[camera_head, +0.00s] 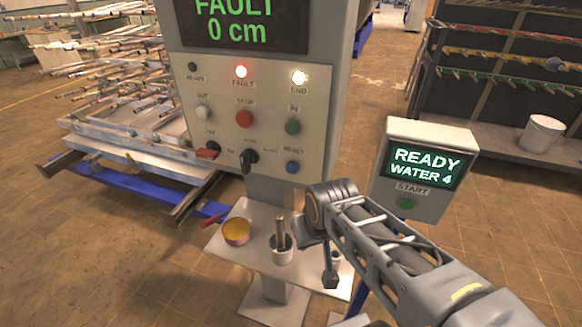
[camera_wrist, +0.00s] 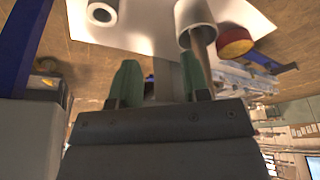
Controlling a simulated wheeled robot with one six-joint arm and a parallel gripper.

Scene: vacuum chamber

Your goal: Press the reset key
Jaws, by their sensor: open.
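The reset key (camera_head: 292,167) is a round blue button low on the right of the grey control panel (camera_head: 320,120), under a RESET label. The panel's screen (camera_head: 240,22) reads FAULT 0 cm; the red FAULT lamp (camera_head: 241,71) and the END lamp (camera_head: 299,77) are lit. In the head view my arm reaches in from the lower right, its end lower than the key and to its right, apart from the panel. The wrist view shows my gripper (camera_wrist: 160,82) with two green fingers spread and nothing between them. The key is not visible there.
A second box (camera_head: 425,165) reading READY WATER 4 stands right. A rack (camera_head: 125,140) of rods is at left.

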